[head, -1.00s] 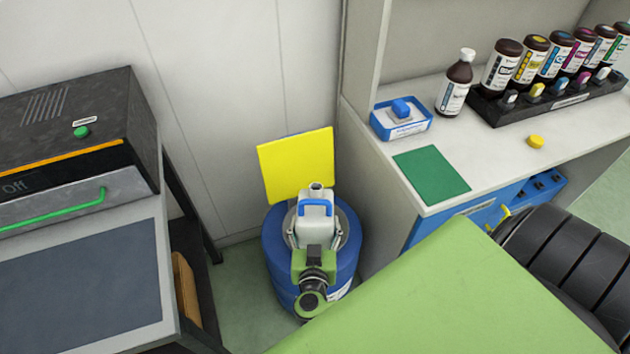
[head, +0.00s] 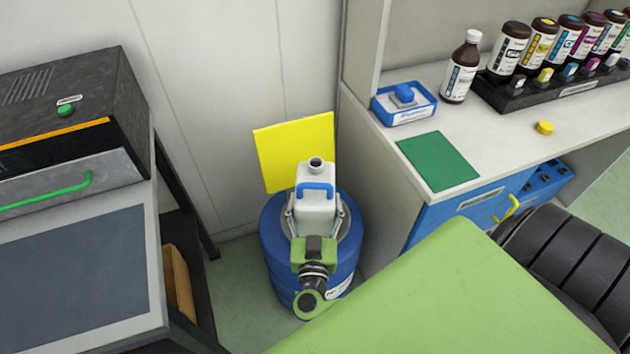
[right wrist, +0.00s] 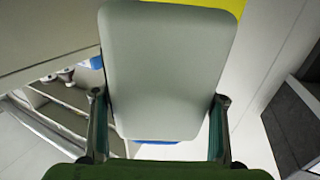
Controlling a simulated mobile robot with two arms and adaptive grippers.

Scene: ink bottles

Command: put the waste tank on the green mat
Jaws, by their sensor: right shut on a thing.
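The waste tank (head: 317,204) is a whitish can with a blue handle and an open round neck. In the head view it stands upright over the blue drum (head: 275,250), in front of the raised yellow lid. My right gripper (head: 316,222) is shut on it, a finger on each side. In the right wrist view the tank's pale face (right wrist: 165,75) fills the middle between the fingers. The green mat (head: 439,161) lies flat and bare on the counter's front left corner, to the right of and beyond the tank. My left gripper is not in view.
The counter (head: 480,120) also holds a blue tray (head: 408,116), a brown bottle (head: 461,68), a yellow cap (head: 545,128) and a black rack of several ink bottles (head: 560,90). The cabinet side wall stands between drum and mat. A dark machine (head: 70,100) stands left.

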